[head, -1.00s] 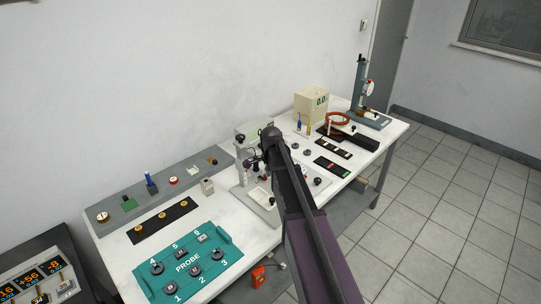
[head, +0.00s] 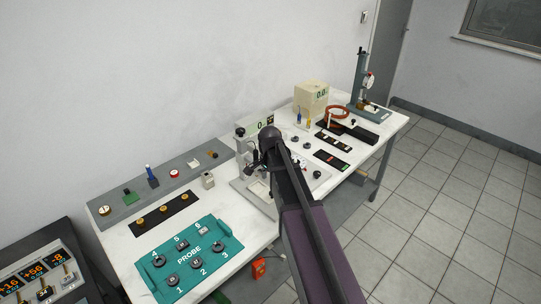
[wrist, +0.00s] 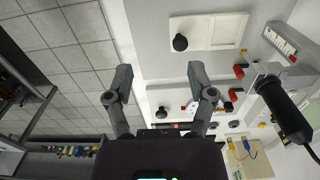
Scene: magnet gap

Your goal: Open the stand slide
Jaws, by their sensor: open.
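The stand (head: 243,183) is a pale grey base behind my arm in the head view, partly hidden by it. In the wrist view a cream slide plate (wrist: 215,32) with a round black knob (wrist: 180,42) lies in the stand's pale surface, above and right of my fingers in the picture. I cannot tell how far the slide is open. My gripper (wrist: 160,76) is open and empty, its two dark fingers wide apart. The knob is beyond the fingertips, not between them. In the head view my gripper is mostly hidden behind my arm.
A metal cylinder with a black handle (wrist: 286,108) rises at the right in the wrist view. A teal probe panel (head: 222,262) and grey rack (head: 129,211) are at the left in the head view. A cream box (head: 311,97) and gauge stand (head: 362,75) are at the back right.

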